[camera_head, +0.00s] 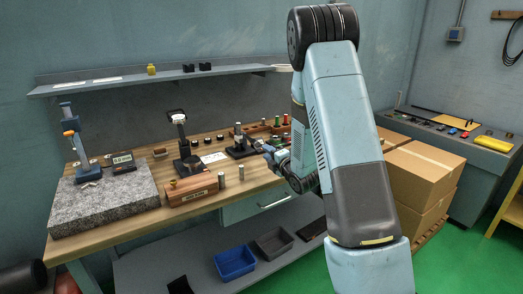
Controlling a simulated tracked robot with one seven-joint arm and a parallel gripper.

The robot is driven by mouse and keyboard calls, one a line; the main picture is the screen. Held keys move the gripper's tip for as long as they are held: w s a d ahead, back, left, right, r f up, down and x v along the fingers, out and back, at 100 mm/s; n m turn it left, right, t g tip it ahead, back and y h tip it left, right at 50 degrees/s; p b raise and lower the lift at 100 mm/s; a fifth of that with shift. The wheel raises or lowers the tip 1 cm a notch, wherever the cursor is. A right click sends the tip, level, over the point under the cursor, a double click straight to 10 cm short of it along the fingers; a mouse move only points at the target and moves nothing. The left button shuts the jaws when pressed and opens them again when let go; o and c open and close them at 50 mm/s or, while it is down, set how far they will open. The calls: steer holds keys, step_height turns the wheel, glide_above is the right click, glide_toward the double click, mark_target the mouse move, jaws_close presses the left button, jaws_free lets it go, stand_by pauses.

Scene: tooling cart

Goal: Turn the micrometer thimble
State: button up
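I cannot clearly make out the micrometer or its thimble at this size. A small dark stand (241,151) with an upright grey post stands on the wooden bench, just left of my gripper, and may hold it. My gripper (265,147) is at the end of my arm, low over the right part of the bench, its tip close to the stand. I cannot tell whether it touches anything there. The fingers are too small and partly hidden to show whether they are open or shut. My forearm hides the bench's right end.
A granite block (105,203) carries a blue height stand (80,150) at left. A wooden box (193,189) and small cylinders sit at the bench's front edge. A black stand (183,145) stands mid-bench. A shelf (110,86) runs above. Cardboard boxes (423,172) stand at right.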

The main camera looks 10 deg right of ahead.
steer(key=v, duration=0.6)
stand_by(0.8)
